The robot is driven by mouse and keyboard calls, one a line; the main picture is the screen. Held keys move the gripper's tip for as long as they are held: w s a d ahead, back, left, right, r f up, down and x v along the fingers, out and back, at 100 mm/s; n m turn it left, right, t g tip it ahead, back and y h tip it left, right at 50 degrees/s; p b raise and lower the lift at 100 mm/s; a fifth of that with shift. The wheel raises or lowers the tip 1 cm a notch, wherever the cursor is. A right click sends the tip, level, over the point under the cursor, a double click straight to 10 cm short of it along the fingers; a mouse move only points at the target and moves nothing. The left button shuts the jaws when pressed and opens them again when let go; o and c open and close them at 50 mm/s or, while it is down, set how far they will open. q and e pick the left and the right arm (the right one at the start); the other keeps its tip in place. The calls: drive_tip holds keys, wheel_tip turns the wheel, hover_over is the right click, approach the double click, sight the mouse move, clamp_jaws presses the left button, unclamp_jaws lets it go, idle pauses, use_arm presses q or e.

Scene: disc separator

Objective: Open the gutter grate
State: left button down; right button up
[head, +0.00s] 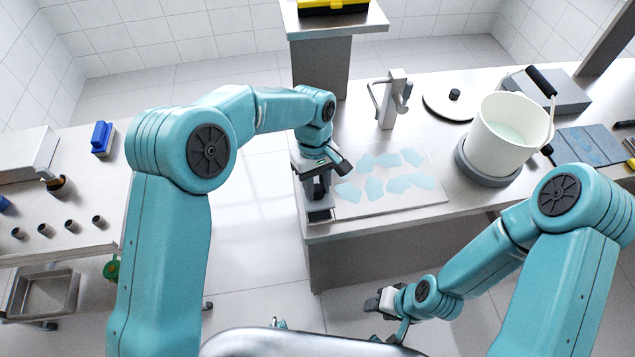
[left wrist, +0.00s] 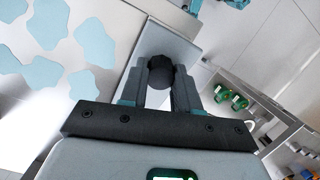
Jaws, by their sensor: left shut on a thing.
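A narrow grey plate, which looks like the gutter grate (head: 320,216), lies at the left front edge of the bench. It shows in the left wrist view (left wrist: 178,45) with a round black knob (left wrist: 160,69) on it. My left gripper (head: 319,192) points down over the plate. In the left wrist view its fingers (left wrist: 158,82) are on both sides of the knob and shut on it. I cannot tell if the plate is raised. My right gripper (head: 381,302) is low in front of the bench, away from the plate; its jaw opening is unclear.
A pale board (head: 400,200) with several light-blue patches lies right of the plate. A white pot (head: 503,138), a lid (head: 452,100) and a metal dispenser (head: 394,100) stand further back. A side table (head: 75,205) is at left. Floor between the tables is clear.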

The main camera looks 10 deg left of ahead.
use_arm(q)
drive_tip(key=shift+g, duration=0.8)
drive_tip(key=p+v, duration=0.3)
drive_tip(key=v, duration=0.2)
drive_tip(key=shift+w+a+f+p, duration=0.15)
drive_tip(key=shift+w+a+p, duration=0.05)
drive_tip(key=shift+w+p, duration=0.2)
drive_tip(key=shift+w+a+r+h, duration=0.2)
drive_tip(key=shift+w+r+h, duration=0.15)
drive_tip(key=shift+r, duration=0.2)
drive_tip(key=shift+w+a+r+p, duration=0.15)
drive_tip(key=shift+w+r+p, duration=0.25)
drive_tip(key=shift+w+p, duration=0.1)
use_arm(e)
wheel_tip(320, 180, up, 6)
drive_tip(key=shift+r, duration=0.25)
drive_tip(key=shift+s, duration=0.1)
use_arm(q)
drive_tip(key=c, duration=0.9)
unclamp_jaws()
drive_tip(key=shift+o, duration=0.5)
drive_tip(key=shift+w+f, duration=0.15)
drive_tip(key=shift+f, duration=0.05)
